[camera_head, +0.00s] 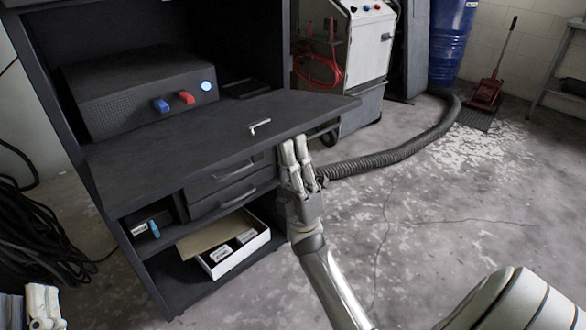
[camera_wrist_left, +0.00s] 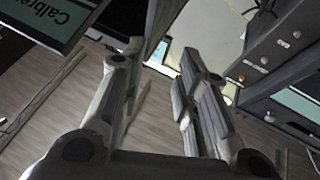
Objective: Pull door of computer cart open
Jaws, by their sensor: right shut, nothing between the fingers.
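The dark computer cart (camera_head: 100,215) fills the left of the head view. A wide flat panel (camera_head: 190,135) juts out from it, roughly level, with a small silver handle (camera_head: 260,126) on its upper face. I cannot tell for sure whether this panel is the door. My right gripper (camera_head: 296,147) is shut and empty. Its fingertips are just below the panel's front edge, right of the drawers; contact is unclear. My left gripper (camera_head: 43,303) shows only partly at the lower left, away from the cart. In the left wrist view its fingers (camera_wrist_left: 162,55) are apart and empty.
A dark box (camera_head: 140,90) with blue and red plugs stands inside the cart. Drawers (camera_head: 228,180) and an open white box (camera_head: 240,250) sit below. A thick hose (camera_head: 400,150) runs across the floor by a white machine (camera_head: 365,45). The floor at right is largely clear.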

